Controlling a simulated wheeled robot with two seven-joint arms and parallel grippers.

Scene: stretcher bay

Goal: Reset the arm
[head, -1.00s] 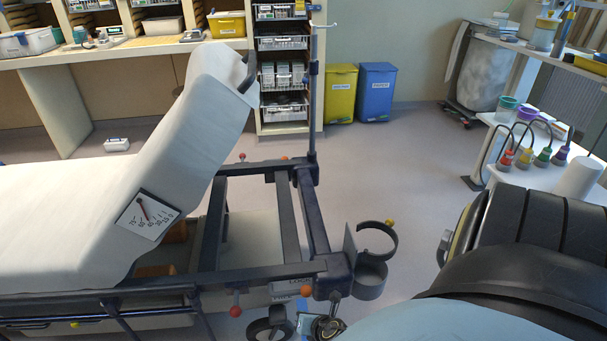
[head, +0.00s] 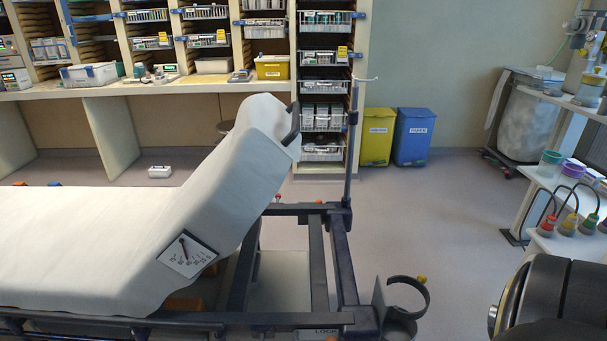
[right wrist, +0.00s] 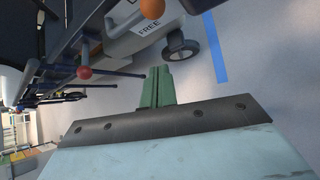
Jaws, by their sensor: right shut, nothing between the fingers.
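My right arm (head: 555,300) shows at the lower right of the head view, folded close to the camera. Its gripper is outside that view. In the right wrist view my right gripper (right wrist: 158,75) has its green fingers together with nothing between them, above the floor beside the stretcher's underside. My left arm and gripper are in neither view. The stretcher (head: 90,240) stands at the left of the head view with its white backrest (head: 238,160) raised.
The stretcher frame (head: 345,260) and a ring holder (head: 405,295) stand close ahead. In the wrist view, orange and red knobs (right wrist: 152,9) and a caster (right wrist: 180,52) are near my fingers. Yellow (head: 376,137) and blue (head: 413,137) bins stand behind. The floor (head: 440,215) between is clear.

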